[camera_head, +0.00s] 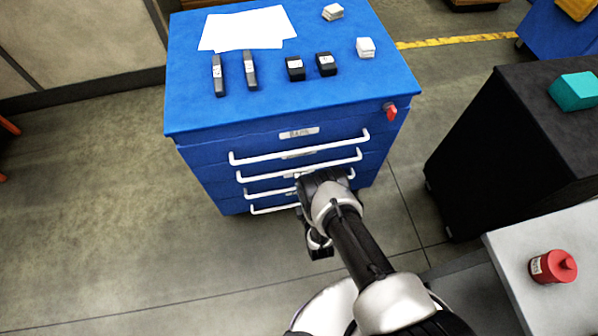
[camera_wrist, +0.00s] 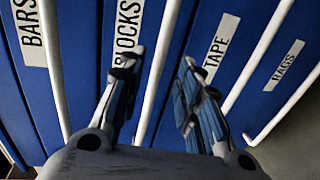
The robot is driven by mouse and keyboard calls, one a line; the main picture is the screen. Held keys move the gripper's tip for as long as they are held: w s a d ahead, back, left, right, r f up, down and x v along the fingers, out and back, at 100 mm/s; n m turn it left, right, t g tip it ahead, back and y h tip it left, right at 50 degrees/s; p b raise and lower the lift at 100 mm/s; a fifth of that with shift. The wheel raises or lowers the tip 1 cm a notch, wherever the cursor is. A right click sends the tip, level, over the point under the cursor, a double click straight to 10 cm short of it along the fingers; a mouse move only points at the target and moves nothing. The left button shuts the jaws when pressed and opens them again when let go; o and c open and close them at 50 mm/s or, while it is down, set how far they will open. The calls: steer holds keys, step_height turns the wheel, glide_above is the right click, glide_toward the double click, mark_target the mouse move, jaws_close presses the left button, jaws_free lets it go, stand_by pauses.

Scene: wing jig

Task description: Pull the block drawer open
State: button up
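The block drawer's front, with the BLOCKS label (camera_wrist: 127,30), shows in the wrist view; it is partly covered by a finger. Its white bar handle (camera_wrist: 166,45) runs between my fingers. In the head view this is the second handle (camera_head: 290,169) down on the blue cabinet (camera_head: 180,115), and the drawers look shut. My gripper (camera_wrist: 158,66) is open, with one finger on each side of the handle and a gap to both. I cannot tell how deep the fingertips reach past the bar. In the head view my arm hides the fingertips.
The BARS (camera_wrist: 30,32), TAPE (camera_wrist: 221,46) and RAGS (camera_wrist: 285,65) drawers have similar handles close by. Papers (camera_head: 245,28), black blocks (camera_head: 295,68) and white blocks lie on the cabinet top. A black cabinet (camera_head: 490,150) stands at right.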

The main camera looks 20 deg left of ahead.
mark_target(299, 169)
steer(key=b+x, duration=0.2)
steer(key=x, duration=0.4)
steer(key=shift+w+a+f, duration=0.1)
steer(key=shift+w+a, duration=0.05)
steer(key=shift+w, duration=0.2)
jaws_close()
stand_by(0.4)
